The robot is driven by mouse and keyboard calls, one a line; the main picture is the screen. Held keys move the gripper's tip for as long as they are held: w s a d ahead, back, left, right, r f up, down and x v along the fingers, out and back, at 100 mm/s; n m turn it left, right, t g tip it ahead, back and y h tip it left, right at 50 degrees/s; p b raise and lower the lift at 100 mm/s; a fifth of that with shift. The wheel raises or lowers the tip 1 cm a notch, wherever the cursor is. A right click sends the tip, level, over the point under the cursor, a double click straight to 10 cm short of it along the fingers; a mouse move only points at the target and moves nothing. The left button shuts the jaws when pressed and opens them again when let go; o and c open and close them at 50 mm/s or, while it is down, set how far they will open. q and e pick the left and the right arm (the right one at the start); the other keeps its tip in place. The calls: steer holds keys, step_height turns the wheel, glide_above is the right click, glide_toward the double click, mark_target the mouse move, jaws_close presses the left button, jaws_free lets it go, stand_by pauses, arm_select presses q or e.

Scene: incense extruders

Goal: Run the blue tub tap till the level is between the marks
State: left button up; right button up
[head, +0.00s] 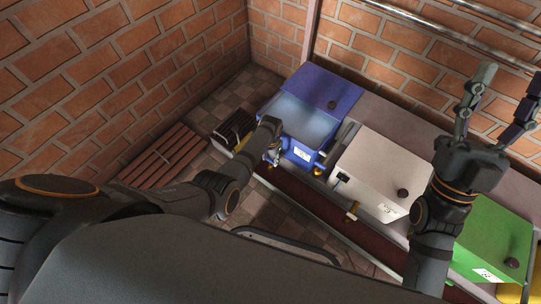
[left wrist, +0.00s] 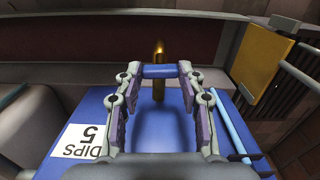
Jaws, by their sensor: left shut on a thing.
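The blue tub (head: 330,87) stands against the back wall, its lid raised and pale blue liquid (head: 305,118) showing inside. My left gripper (head: 272,157) is at the tub's front. In the left wrist view its fingers (left wrist: 160,72) are shut on the blue tap handle (left wrist: 160,72), a crossbar over a brass stem (left wrist: 159,90). A light-blue tube (left wrist: 228,122) runs beside the fingers; I cannot make out marks or a level on it. My right gripper (head: 498,108) is raised, open and empty.
A white tub (head: 385,165) and a green tub (head: 495,238) stand to the right on the same ledge. A slatted wooden bench (head: 165,158) is at the left. Metal pipes (head: 440,32) run along the back wall. A yellow panel (left wrist: 262,65) shows in the left wrist view.

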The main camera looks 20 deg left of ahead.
mark_target(270, 160)
arm_select(q)
steer(key=shift+m, duration=0.4)
arm_select(e)
steer(key=w+f+g+h, duration=0.1)
steer(key=f, duration=0.1)
steer(key=w+f+m+g+h, duration=0.1)
steer(key=w+f, duration=0.1)
steer(key=shift+w+d, duration=0.1)
steer(key=shift+w, duration=0.15)
arm_select(q)
steer(key=o, duration=1.2)
steer(key=shift+c, duration=0.2)
arm_select(e)
steer(key=shift+r, duration=0.1)
arm_select(q)
step_height(270, 160, up, 12)
